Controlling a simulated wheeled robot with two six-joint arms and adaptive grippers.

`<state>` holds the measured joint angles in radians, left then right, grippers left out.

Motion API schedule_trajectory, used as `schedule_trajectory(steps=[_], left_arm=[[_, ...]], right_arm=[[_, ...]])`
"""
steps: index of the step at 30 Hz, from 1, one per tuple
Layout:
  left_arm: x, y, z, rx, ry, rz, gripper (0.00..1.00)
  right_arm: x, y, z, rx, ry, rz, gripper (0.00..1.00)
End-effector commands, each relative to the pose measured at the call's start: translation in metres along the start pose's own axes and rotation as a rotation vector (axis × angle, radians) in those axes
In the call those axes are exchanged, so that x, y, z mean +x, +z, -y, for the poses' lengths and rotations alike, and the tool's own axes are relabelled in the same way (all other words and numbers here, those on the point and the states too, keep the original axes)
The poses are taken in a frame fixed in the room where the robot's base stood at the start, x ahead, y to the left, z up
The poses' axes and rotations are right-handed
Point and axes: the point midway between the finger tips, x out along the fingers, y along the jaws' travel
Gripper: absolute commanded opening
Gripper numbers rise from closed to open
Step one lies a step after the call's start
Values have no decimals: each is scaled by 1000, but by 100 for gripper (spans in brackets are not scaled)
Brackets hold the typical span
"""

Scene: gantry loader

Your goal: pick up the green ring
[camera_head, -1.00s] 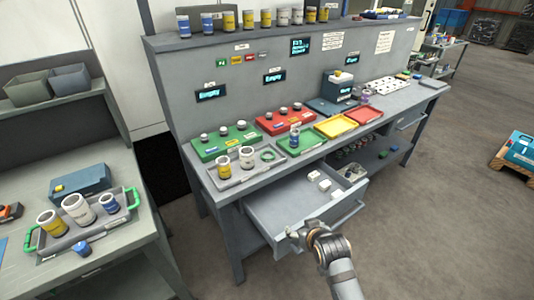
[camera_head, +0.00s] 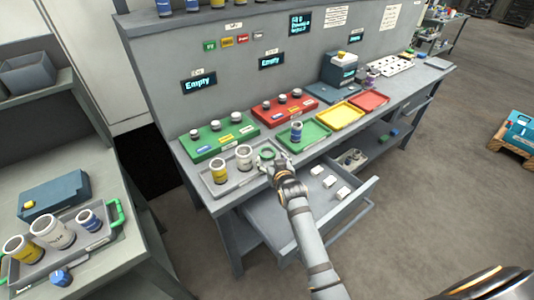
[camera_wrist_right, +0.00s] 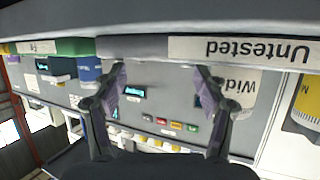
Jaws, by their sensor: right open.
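The green ring (camera_head: 267,154) lies at the right end of the grey tray (camera_head: 222,190) on the workbench, partly hidden by my right gripper. My right gripper (camera_head: 268,162) is at the tray's front right, right by the ring in the head view; I cannot tell whether it touches it. In the right wrist view the two fingers (camera_wrist_right: 161,75) stand apart with nothing seen between them, and the ring does not show. My left gripper is not in view.
Two jars, one yellow-labelled (camera_head: 219,172) and one white (camera_head: 244,157), stand left of the ring in the tray. A green tray (camera_head: 314,131) with a blue jar (camera_head: 296,132) is to the right. An open drawer (camera_head: 290,222) juts out below my right arm.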

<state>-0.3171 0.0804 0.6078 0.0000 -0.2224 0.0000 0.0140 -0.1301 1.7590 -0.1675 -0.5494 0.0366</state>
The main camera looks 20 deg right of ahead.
Motion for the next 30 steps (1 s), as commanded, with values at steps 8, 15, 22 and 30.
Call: schedule_trajectory(steps=[8,15,22,30], left_arm=[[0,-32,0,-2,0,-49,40],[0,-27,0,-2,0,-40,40],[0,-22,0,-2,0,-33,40],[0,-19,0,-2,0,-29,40]], right_arm=[[22,-1,0,-2,0,0,72],[53,1,0,-1,1,2,72],[54,1,0,-1,0,2,72],[54,1,0,0,0,2,35]])
